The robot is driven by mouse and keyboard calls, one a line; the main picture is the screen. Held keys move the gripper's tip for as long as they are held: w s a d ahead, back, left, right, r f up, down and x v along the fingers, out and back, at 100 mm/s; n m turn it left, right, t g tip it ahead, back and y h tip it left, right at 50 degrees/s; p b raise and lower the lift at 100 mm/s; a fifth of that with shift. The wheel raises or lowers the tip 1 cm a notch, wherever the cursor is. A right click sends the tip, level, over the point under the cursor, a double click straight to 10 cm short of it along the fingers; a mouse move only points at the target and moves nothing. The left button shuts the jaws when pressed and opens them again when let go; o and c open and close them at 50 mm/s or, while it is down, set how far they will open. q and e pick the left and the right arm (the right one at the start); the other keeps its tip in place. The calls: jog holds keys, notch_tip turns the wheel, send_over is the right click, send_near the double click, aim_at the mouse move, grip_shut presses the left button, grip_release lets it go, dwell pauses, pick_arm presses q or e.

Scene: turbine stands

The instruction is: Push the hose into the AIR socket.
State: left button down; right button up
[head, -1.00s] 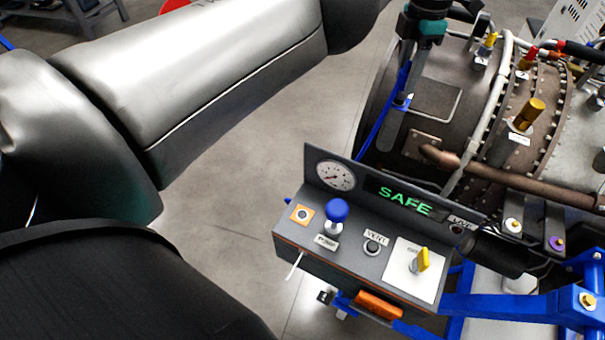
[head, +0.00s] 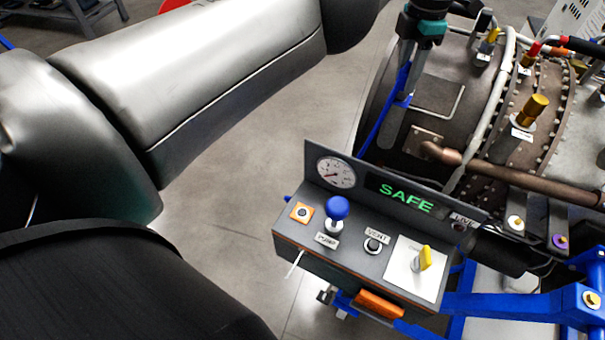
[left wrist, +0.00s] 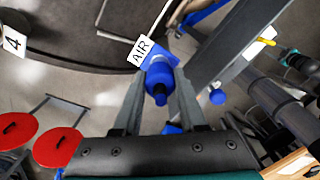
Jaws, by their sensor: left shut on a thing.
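The AIR label (left wrist: 140,51) is a white tag on a blue plate in the left wrist view. Just below it, between my left fingers (left wrist: 160,85), is a blue cylindrical end of the hose (left wrist: 159,73) with a dark part towards the camera. My left gripper is shut on it. The AIR socket is hidden behind the blue end, so I cannot tell whether they touch or how deep the end sits. In the head view my left gripper (head: 403,90) points down at the left end of the turbine. My right gripper is not in view.
A grey control box (head: 350,255) stands in front with a gauge, a green SAFE display, a blue knob and a yellow switch. The brown turbine casing (head: 440,90) with pipes lies behind it. Red round stools (left wrist: 58,146) show in the left wrist view.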

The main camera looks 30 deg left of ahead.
aim_at(408, 71)
pick_arm(q)
jog(key=shift+c, duration=1.1)
grip_release()
notch_tip(408, 71, up, 5)
jog(key=p, duration=0.4)
jog(key=shift+r, duration=0.1)
jog(key=shift+r+p, duration=0.6)
jog(key=shift+r, duration=0.3)
jog(key=shift+f, duration=0.1)
